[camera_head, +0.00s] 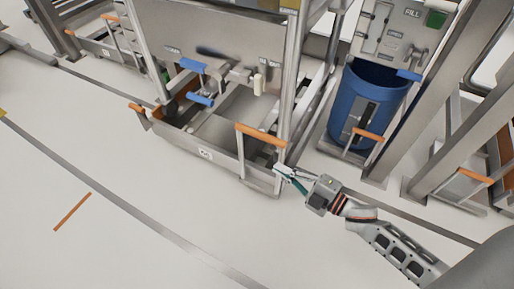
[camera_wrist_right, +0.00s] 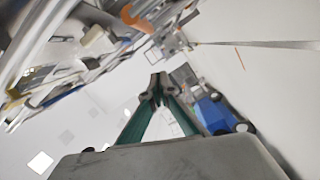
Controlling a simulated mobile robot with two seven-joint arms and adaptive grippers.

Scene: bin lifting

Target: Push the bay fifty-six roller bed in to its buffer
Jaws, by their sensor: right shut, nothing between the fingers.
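A low metal roller bed (camera_head: 226,166) extends from the middle bay. It has a small front label (camera_head: 205,152), too small to read surely, and an upright orange handle (camera_head: 262,134) at its right front. My right gripper (camera_head: 284,172) is shut and empty, close by the bed's right front corner, just below and right of the orange handle. Whether it touches the bed I cannot tell. In the right wrist view, its green fingers (camera_wrist_right: 158,92) meet at the tips, with nothing between them. My left gripper is in neither view.
Steel posts (camera_head: 290,90) frame the middle bay. A blue bin (camera_head: 355,95) stands in the bay to the right, with another orange handle (camera_head: 367,134) in front. A further bay (camera_head: 95,48) is at the upper left.

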